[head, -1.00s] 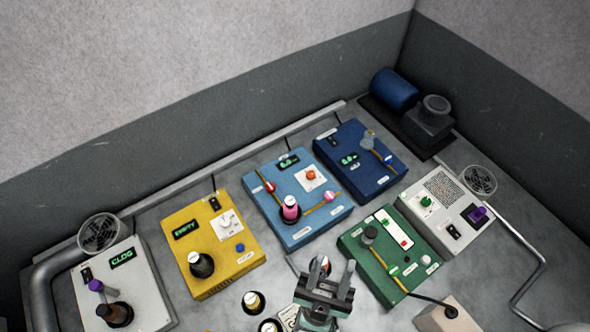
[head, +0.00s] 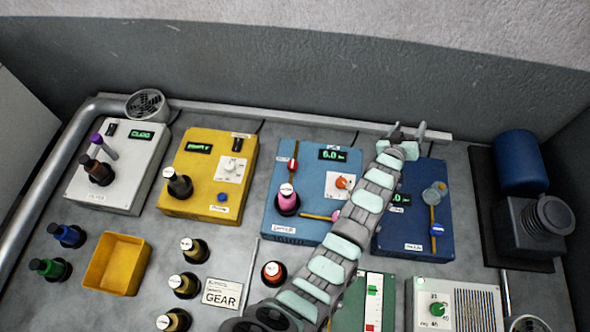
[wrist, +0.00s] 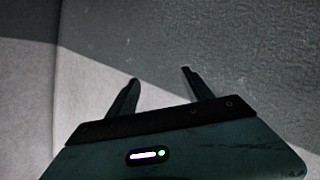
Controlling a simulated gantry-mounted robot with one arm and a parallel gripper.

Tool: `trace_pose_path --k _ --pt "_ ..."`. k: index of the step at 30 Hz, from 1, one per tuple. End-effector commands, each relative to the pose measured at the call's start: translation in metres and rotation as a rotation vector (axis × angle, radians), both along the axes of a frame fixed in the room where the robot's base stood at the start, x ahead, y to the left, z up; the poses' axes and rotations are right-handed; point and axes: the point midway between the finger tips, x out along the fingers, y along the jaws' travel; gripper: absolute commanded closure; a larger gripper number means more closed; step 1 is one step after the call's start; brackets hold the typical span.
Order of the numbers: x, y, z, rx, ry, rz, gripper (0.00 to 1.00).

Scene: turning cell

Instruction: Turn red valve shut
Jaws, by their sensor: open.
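A small red valve (head: 293,164) with a white band sits on a short yellow pipe at the left of the light blue box (head: 290,232). A pink bottle (head: 287,202) stands just below it. My gripper (head: 407,130) is open and empty beyond the back edge of the dark blue box, to the right of the red valve and apart from it. My arm crosses the light blue box's right side and hides part of it, including the right end of its lower yellow pipe. In the wrist view, the open fingers (wrist: 158,76) point at bare grey wall, with no valve in sight.
An orange knob (head: 342,182) sits beside my arm. The dark blue box (head: 400,240) lies partly under the arm. A rail (head: 300,119) runs along the wall behind. A yellow box (head: 205,165), white box (head: 120,175) and yellow tray (head: 117,240) stand left.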

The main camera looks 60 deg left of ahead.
Motion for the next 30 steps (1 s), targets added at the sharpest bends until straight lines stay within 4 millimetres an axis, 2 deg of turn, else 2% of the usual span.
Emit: trace_pose_path --k 1,5,6,8,11,12,15,18,21,24,30 --pt "-0.005 0.034 -0.026 -0.073 0.060 0.035 0.41" --pt "-0.033 0.091 -0.077 -0.300 0.249 0.112 0.41" --pt "-0.048 0.106 -0.090 -0.369 0.306 0.140 0.41" --pt "-0.072 0.126 -0.105 -0.471 0.388 0.184 0.41" --pt "-0.127 0.151 -0.126 -0.639 0.531 0.270 0.41" --pt "-0.150 0.158 -0.132 -0.704 0.586 0.305 0.41" --pt "-0.206 0.168 -0.135 -0.842 0.701 0.393 0.41" --pt "-0.255 0.169 -0.132 -0.949 0.795 0.469 0.41" --pt "-0.287 0.167 -0.127 -1.019 0.859 0.522 0.41" --pt "-0.304 0.165 -0.124 -1.058 0.892 0.551 0.41" --pt "-0.310 0.163 -0.138 -1.073 0.905 0.560 0.41"
